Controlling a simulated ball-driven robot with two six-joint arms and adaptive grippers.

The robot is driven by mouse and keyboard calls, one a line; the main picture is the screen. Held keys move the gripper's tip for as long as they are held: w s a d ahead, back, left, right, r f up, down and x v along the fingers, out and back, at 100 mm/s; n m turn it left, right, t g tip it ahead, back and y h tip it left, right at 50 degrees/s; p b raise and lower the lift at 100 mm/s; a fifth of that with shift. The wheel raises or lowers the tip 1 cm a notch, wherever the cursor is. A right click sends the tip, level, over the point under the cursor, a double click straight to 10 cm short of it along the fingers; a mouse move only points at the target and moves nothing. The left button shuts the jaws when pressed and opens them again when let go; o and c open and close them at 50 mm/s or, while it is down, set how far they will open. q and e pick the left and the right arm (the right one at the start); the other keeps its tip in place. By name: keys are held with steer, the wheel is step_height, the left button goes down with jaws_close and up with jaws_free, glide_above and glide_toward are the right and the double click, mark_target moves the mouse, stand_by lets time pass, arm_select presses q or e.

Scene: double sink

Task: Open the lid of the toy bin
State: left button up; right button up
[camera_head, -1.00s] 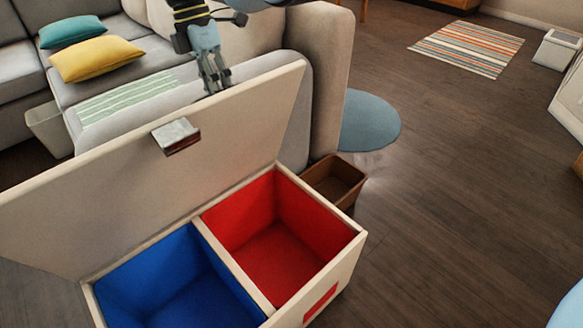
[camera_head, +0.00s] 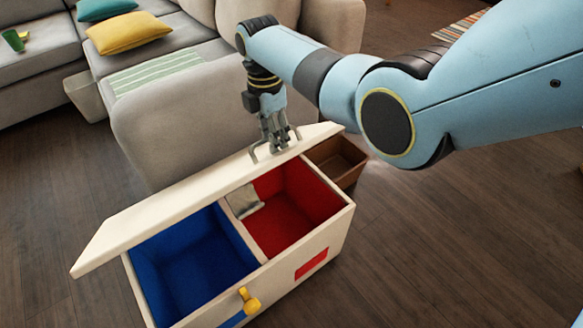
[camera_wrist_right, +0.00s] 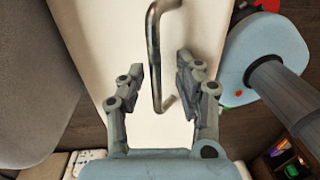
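The toy bin (camera_head: 327,243) has a blue and a red compartment, both visible inside. Its cream lid (camera_head: 180,208) is partly open and tilted over the back of the bin, with its edge facing me. A metal handle (camera_head: 268,150) sits on the lid's outer face; it also shows in the right wrist view (camera_wrist_right: 153,55). My right gripper (camera_head: 277,145) is at the lid's edge by the handle. In the right wrist view its two fingers (camera_wrist_right: 158,80) are apart, one on each side of the handle, with gaps visible. My left gripper is not in view.
A yellow knob (camera_head: 249,301) sticks out from the bin's front. A brown box (camera_head: 345,160) stands behind the bin at right. The grey sofa (camera_head: 175,125) is close behind the lid. The wooden floor (camera_head: 450,240) to the right is clear.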

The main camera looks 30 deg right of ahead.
mark_target(284, 162)
steer(key=s+f, duration=0.2)
steer(key=s+f+b, duration=0.1)
steer(key=s+f, duration=0.1)
steer(key=f, duration=0.1)
steer(key=shift+s+d, duration=0.2)
steer(key=shift+s, duration=0.15)
